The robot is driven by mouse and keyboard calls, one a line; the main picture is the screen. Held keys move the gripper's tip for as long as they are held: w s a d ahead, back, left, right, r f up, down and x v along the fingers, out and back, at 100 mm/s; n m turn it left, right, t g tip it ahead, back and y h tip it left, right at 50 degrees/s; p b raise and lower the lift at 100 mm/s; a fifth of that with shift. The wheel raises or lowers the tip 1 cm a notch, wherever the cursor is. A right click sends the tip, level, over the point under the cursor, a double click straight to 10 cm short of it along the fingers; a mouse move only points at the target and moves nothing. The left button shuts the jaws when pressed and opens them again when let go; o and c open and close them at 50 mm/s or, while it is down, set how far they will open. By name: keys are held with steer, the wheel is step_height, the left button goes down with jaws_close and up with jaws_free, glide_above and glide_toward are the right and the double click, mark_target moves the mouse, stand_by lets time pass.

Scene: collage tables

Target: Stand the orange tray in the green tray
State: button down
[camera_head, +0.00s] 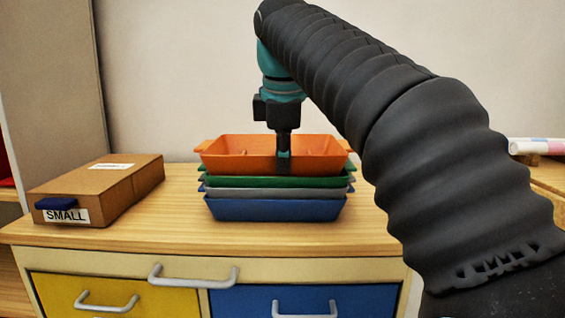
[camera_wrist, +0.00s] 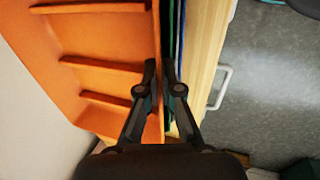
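The orange tray (camera_head: 225,160) is upright and level at the top of a stack on the wooden cabinet. Its whole front wall shows above the green tray (camera_head: 225,182), directly below it. I cannot tell whether the two touch. My gripper (camera_head: 283,160) points down at the middle of the orange tray's front wall. In the wrist view my gripper (camera_wrist: 159,80) has one finger on each side of that wall, closed on it. The orange tray (camera_wrist: 100,30) fills the left there and looks empty. Only a thin strip of the green tray shows.
A grey tray (camera_head: 228,192) and a blue tray (camera_head: 270,209) lie under the green one. A brown box (camera_head: 115,185) labelled SMALL, with a dark blue item (camera_head: 57,203) at its front, stands left. The cabinet top (camera_head: 150,235) is clear in front. A wall is behind.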

steer(key=shift+f, duration=0.4)
steer(key=c, duration=1.8)
jaws_free()
steer(key=shift+f, duration=0.1)
steer(key=o, duration=0.5)
steer(key=p+v, duration=0.3)
steer(key=v, duration=0.6)
steer(key=s+d+f+m, duration=0.4)
steer(key=s+f+m, duration=0.2)
steer(key=f, duration=0.5)
steer(key=s+d+f+m+t, duration=0.1)
steer(key=s+d+f+m, duration=0.4)
steer(key=f, duration=0.7)
steer(key=s+d+f+m+t, duration=0.1)
steer(key=s+d+f+m, duration=0.4)
steer(key=f, duration=0.6)
steer(key=shift+s+d+f+m, duration=0.15)
steer(key=shift+s+m, duration=0.65)
steer(key=shift+s, duration=0.35)
